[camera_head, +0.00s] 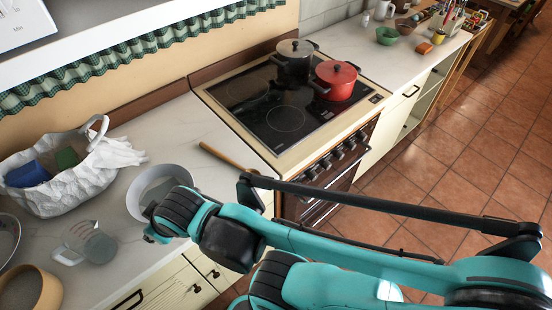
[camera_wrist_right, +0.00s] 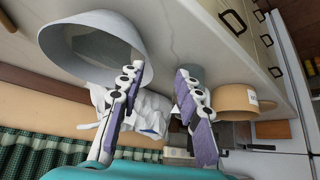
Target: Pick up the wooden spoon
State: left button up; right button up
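The wooden spoon (camera_head: 228,157) lies on the white counter between the pale bowl and the stove, its handle slanting toward the counter's front edge. The wrist and forearm of my right arm cover part of the counter just below it. My left gripper is out of view.
A white bag (camera_head: 85,188) stands by the wall. A measuring jug (camera_head: 90,243) and a tan container (camera_head: 35,288) stand at front left. The stove (camera_head: 275,115) holds a dark pot (camera_head: 294,65) and a red pot (camera_head: 335,82). Counter around the spoon is clear.

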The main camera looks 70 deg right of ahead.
aim_at(209, 150)
jog(key=z, duration=1.85)
